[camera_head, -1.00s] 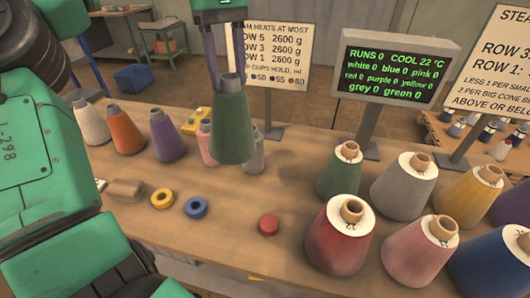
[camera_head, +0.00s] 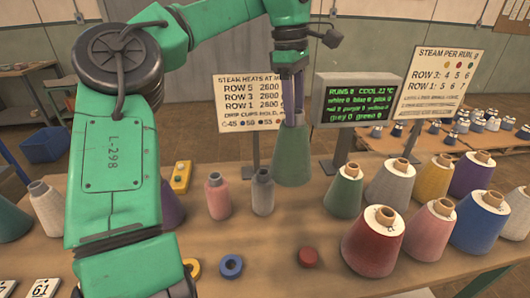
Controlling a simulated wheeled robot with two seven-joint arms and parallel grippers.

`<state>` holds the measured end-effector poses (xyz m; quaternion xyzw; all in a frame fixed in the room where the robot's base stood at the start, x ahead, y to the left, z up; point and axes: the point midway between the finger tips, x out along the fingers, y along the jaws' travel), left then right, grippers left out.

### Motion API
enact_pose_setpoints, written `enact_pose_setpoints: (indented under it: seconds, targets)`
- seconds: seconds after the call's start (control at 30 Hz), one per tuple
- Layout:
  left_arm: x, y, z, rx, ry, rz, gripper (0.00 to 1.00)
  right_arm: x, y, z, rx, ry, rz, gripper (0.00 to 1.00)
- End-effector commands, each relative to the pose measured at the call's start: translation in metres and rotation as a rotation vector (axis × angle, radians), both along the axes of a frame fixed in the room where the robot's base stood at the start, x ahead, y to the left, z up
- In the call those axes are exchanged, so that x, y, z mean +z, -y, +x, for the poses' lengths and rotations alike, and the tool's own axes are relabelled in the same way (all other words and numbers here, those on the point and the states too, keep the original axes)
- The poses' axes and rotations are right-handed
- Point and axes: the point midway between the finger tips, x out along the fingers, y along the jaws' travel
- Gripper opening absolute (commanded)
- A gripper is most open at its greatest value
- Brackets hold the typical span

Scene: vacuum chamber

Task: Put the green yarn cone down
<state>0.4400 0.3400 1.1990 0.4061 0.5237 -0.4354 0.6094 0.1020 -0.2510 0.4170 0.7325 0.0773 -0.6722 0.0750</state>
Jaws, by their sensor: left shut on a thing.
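My left gripper (camera_head: 292,112) points down and is shut on the top of a green yarn cone (camera_head: 292,158). Another green cone (camera_head: 10,222) shows at the left edge. My right gripper is not in view.
Large red (camera_head: 375,240), pink (camera_head: 430,230), blue (camera_head: 480,218) and other cones crowd the right. A pink cone (camera_head: 217,195) stands left of the grey one. A blue ring (camera_head: 231,266) and red disc (camera_head: 308,256) lie in front. A screen (camera_head: 358,98) stands behind.

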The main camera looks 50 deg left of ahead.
Motion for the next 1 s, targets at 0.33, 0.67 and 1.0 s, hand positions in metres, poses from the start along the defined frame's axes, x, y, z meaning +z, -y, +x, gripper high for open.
enact_pose_setpoints:
  seconds: [0.33, 0.67, 1.0]
  targets:
    - [-0.068, 0.0, 0.0, 0.006, -0.002, -0.005, 0.0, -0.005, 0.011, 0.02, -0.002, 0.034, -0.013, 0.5]
    - [-0.139, 0.0, 0.001, 0.007, -0.002, -0.003, 0.0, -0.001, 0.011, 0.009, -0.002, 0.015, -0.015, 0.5]
    - [-0.187, 0.0, 0.002, 0.007, -0.002, -0.002, 0.0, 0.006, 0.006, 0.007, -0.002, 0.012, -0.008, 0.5]
